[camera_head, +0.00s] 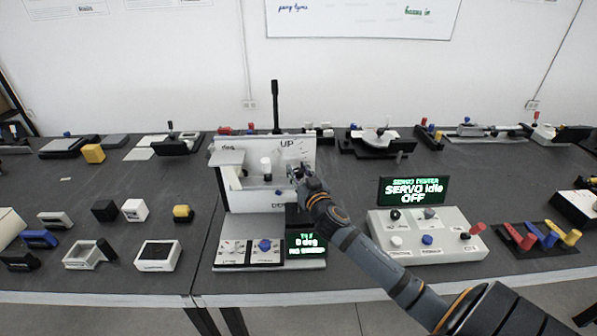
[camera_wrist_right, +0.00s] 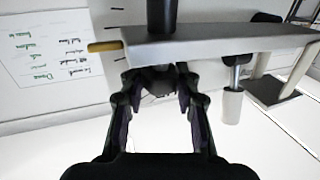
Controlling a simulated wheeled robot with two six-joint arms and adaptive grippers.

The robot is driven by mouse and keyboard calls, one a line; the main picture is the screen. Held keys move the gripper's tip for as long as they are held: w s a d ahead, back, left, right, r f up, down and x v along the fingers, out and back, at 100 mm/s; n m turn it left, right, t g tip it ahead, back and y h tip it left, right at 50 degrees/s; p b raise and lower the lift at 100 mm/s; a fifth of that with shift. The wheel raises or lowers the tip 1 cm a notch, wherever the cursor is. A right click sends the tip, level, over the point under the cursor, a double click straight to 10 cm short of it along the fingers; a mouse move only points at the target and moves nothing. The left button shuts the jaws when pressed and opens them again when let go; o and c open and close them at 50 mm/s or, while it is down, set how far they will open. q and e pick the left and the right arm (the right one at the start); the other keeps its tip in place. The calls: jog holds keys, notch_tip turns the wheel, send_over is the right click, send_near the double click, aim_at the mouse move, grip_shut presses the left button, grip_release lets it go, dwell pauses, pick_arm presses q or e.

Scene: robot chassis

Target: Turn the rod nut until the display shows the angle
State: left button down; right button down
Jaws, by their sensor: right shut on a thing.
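The right gripper (camera_head: 294,173) reaches the right part of the upright white panel (camera_head: 240,203) of the rig. In the right wrist view its two fingers (camera_wrist_right: 158,88) close on a small dark piece (camera_wrist_right: 158,78), which appears to be the rod nut, below a pale bar. Its exact outline is hard to make out, and in the head view the gripper hides it. The small display (camera_head: 307,243) at the front of the rig reads "0 deg" in green; its other lines are too small to read surely. The left gripper is out of view.
A servo tester (camera_head: 428,235) with knobs stands to the right; its screen (camera_head: 414,191) reads "SERVO Idle OFF". Several coloured levers (camera_head: 540,238) lie farther right. Small blocks and gauges, such as a white-framed one (camera_head: 158,256), occupy the left table. A black post (camera_head: 275,105) rises behind the panel.

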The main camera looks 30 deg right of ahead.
jog(key=shift+f+m+h+b, duration=0.15)
jog(key=shift+m+h+b, duration=0.15)
jog(key=shift+h+b, duration=0.15)
jog(key=c, duration=0.9)
grip_release()
jog(key=shift+c, duration=0.2)
jog(key=v, duration=1.2)
jog(key=shift+r, duration=0.25)
